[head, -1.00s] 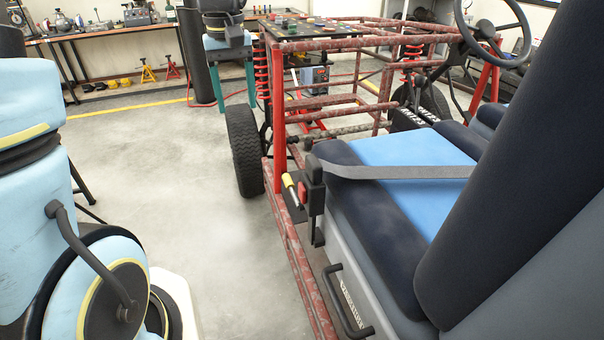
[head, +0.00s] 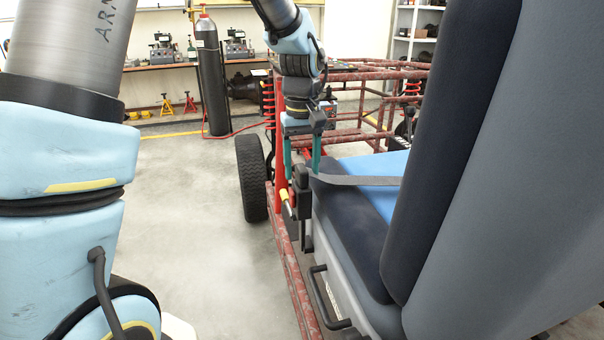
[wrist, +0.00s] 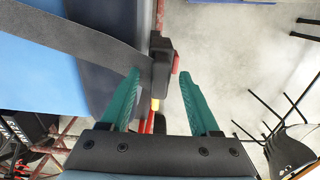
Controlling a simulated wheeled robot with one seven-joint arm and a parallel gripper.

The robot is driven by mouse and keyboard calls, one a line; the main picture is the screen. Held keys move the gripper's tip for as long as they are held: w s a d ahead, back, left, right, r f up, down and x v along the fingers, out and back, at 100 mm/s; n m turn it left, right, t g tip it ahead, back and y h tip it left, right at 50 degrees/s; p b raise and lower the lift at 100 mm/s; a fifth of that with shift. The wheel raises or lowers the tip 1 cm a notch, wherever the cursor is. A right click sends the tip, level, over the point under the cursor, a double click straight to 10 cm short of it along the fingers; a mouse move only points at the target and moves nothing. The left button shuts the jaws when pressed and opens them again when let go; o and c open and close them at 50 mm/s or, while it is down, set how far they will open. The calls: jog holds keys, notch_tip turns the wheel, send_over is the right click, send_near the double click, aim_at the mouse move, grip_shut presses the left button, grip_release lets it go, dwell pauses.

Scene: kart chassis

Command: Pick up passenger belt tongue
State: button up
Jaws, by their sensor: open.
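The passenger seat belt's grey strap (head: 358,181) runs across the blue seat to a black tongue-and-buckle block (head: 301,180) at the seat's outer side. In the wrist view the strap (wrist: 75,40) ends at this black block (wrist: 160,60), which has a red button on its side. I cannot tell where the tongue ends and the buckle begins. My gripper (head: 302,172) points down just above the block with its green fingers apart. In the wrist view my open gripper (wrist: 160,73) has one fingertip on each side of the block, with no clear grip on it.
The dark blue seat back (head: 455,130) rises close on the right. A yellow-tipped handle (head: 284,194) sits beside the block. The floor at left is clear.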

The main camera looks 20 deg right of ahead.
jog(key=shift+f, duration=0.9)
grip_shut()
